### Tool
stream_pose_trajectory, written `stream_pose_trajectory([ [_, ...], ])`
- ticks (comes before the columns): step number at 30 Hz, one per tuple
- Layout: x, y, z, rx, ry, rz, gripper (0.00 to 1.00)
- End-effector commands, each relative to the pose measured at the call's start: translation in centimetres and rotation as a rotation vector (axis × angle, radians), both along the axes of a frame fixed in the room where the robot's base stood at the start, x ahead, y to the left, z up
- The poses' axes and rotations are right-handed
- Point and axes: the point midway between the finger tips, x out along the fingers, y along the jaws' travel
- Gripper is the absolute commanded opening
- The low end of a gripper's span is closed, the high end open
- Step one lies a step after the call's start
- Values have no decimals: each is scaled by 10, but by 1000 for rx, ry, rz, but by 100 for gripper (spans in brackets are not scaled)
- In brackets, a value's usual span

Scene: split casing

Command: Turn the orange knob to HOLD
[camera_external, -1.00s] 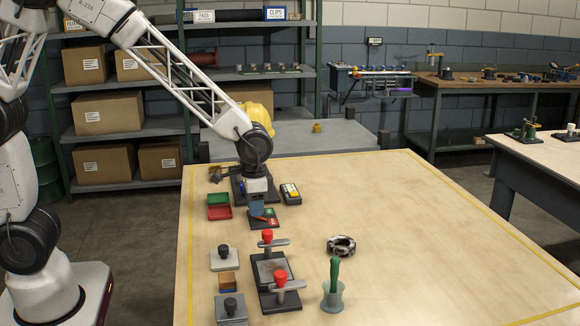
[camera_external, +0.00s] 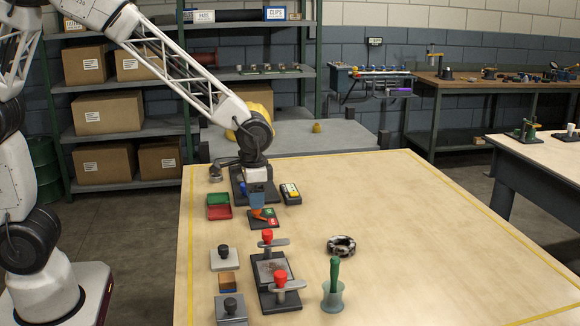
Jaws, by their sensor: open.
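I cannot tell whether the fingertips touch the knob.
A green and red tray (camera_external: 219,213) lies left of the panel, and a dark device with a yellow top (camera_external: 290,193) lies right. A clamp fixture with red knobs (camera_external: 278,283) stands in front. The table's right side is mostly clear.

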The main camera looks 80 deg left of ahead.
Motion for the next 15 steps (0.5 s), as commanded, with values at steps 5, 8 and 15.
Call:
stream_pose_trajectory([
  [5, 0, 0, 24, 0, -2, 0, 55],
  [8, 1, 0, 36, 0, -2, 0, 55],
  [15, 1, 0, 50, 0, -2, 0, 55],
])
